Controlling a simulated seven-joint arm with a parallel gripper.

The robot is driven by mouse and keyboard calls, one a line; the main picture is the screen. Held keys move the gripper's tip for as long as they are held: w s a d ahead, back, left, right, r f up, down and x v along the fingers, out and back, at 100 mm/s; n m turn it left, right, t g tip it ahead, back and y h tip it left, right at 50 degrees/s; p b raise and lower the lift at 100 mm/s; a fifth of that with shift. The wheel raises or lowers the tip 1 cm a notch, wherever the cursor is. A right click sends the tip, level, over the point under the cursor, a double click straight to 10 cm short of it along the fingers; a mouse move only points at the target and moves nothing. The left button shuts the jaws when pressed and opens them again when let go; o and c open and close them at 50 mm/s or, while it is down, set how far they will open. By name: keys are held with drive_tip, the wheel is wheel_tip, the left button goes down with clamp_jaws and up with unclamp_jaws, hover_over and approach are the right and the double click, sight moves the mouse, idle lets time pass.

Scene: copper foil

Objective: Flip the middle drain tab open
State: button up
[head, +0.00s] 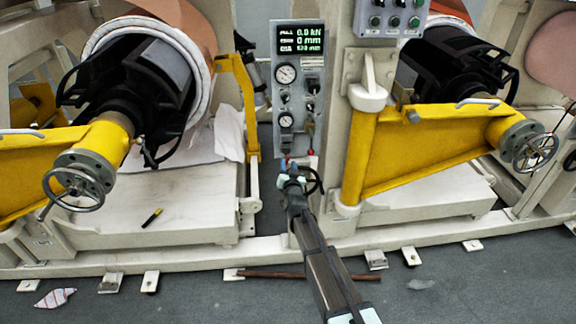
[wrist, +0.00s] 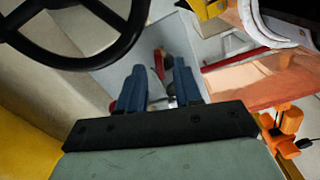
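The grey control panel (head: 299,88) stands upright in the middle of the head view, with a lit display and round gauges. My gripper (head: 288,166) is at its lower end. A small red part (head: 311,152) shows at the panel's foot, just right of my gripper. In the wrist view my gripper (wrist: 160,88) has its two blue fingers apart. A red tab-like piece (wrist: 158,65) on the grey panel shows beyond the gap, with a small metal part below it. I cannot tell whether this is the middle drain tab or whether anything touches the fingers.
A black handwheel (head: 312,180) is close beside my gripper; it fills the upper left of the wrist view (wrist: 78,64). Yellow arms (head: 430,145) flank the panel. A marker (head: 152,217) lies on the left base. A brown rod (head: 300,276) lies on the floor.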

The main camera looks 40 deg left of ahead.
drive_tip(key=shift+w+a, duration=0.5)
clamp_jaws()
